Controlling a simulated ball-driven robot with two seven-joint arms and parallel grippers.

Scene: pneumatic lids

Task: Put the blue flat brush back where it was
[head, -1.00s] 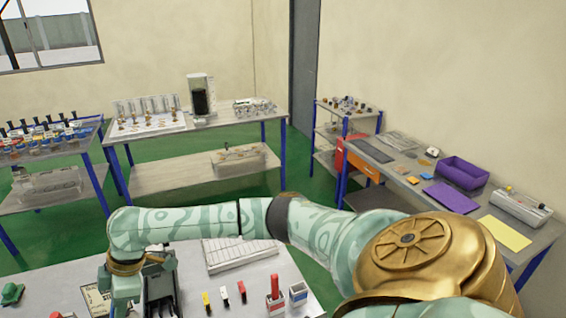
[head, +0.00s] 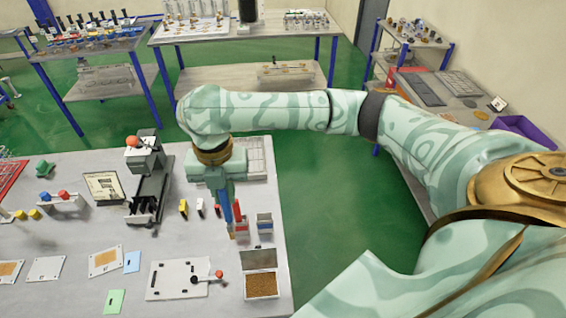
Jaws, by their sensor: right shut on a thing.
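The blue flat brush (head: 226,206) hangs upright below my right gripper (head: 222,188), which is shut on it. The brush is just left of a small red holder (head: 241,230) with a red upright piece (head: 238,212) in it, and overlaps its left edge in the picture. Whether the two touch I cannot tell. A small blue-and-white holder (head: 264,224) stands just right of the red one. The gripper's fingertips are small and partly hidden by its body. My left gripper is not in view.
A dark machine with a red ball (head: 150,185) stands left of the gripper. Small yellow, white and red blocks (head: 200,207) stand between. A white plate (head: 180,280) and an open box of brown grains (head: 261,285) lie nearer. A pale keyboard-like tray (head: 256,160) is behind.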

